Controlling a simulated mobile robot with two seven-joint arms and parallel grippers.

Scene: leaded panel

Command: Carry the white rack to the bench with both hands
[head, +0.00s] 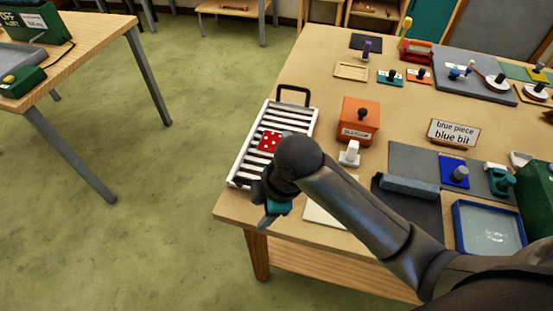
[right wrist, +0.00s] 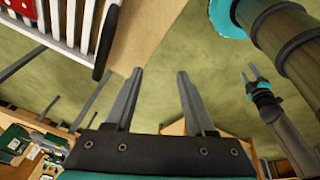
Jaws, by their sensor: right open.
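The white slatted rack (head: 240,160) lies along the left edge of the right-hand wooden table. Its dark far handle (head: 293,89) sticks out. Its near end is partly hidden by my right arm. My right gripper (head: 267,218) is beside the near end, by the table corner. In the right wrist view my right gripper (right wrist: 157,74) is open and empty. The rack (right wrist: 66,20) and its dark near handle (right wrist: 104,45) show at upper left there, apart from the fingers. My left gripper (right wrist: 250,73) appears small at right in that view; its opening is unclear.
A red piece with white dots (head: 269,141) lies on the rack. An orange box (head: 359,118) and a white object (head: 350,153) stand just right of it. Another wooden bench (head: 100,35) stands at left, with green floor (head: 190,90) free between.

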